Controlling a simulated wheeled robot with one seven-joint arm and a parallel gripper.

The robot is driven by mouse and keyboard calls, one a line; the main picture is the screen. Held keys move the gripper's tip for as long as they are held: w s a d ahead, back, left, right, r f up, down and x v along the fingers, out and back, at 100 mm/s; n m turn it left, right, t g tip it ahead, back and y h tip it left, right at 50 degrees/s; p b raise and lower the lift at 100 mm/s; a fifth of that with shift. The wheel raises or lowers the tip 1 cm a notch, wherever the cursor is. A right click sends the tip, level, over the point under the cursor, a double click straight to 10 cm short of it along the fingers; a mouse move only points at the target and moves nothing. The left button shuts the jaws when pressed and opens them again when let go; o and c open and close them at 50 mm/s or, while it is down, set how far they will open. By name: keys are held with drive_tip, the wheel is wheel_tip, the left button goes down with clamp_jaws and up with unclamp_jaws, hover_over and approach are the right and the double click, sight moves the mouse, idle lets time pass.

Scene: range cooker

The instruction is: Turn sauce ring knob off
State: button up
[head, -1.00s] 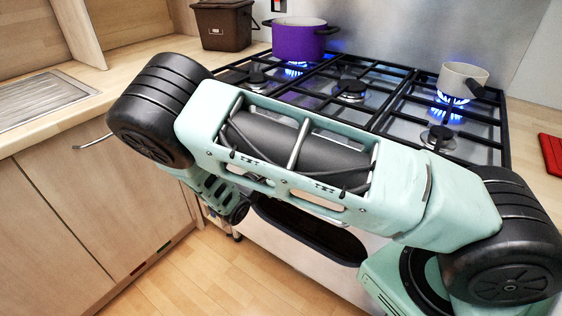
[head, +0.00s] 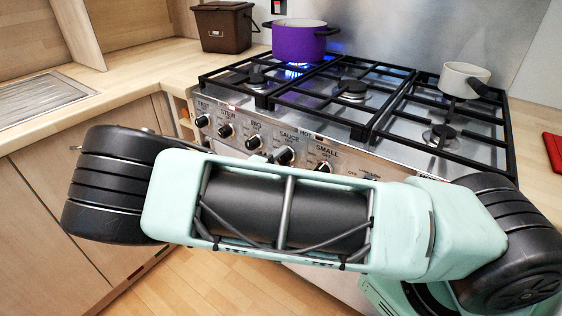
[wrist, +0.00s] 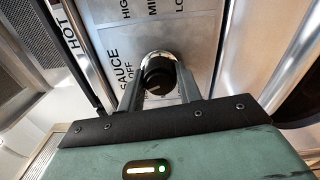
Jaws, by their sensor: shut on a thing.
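The sauce knob (wrist: 158,72) is round and black with a silver base. In the wrist view it stands beside the printed words SAUCE and OFF. My gripper (wrist: 158,92) is shut on this knob, one finger on each side. The knob's pointer mark cannot be made out. In the head view my arm covers my gripper, and a knob (head: 285,156) shows under the SAUCE label above the arm. The small white pan (head: 463,79) sits on the right of the hob, with no flame visible under it.
The purple pot (head: 299,40) stands at the back left of the hob over blue flames. Other knobs, such as the stew knob (head: 225,131) and the small knob (head: 323,167), line the front panel. A brown bin (head: 224,28) stands on the counter.

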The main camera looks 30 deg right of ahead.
drive_tip(key=shift+m+b, duration=0.3)
drive_tip(key=shift+m, duration=1.6)
drive_tip(key=o, duration=1)
drive_tip(key=b+v, duration=0.1)
drive_tip(key=v, duration=1.6)
drive_tip(key=shift+s+a, duration=0.1)
drive_tip(key=shift+a, duration=0.1)
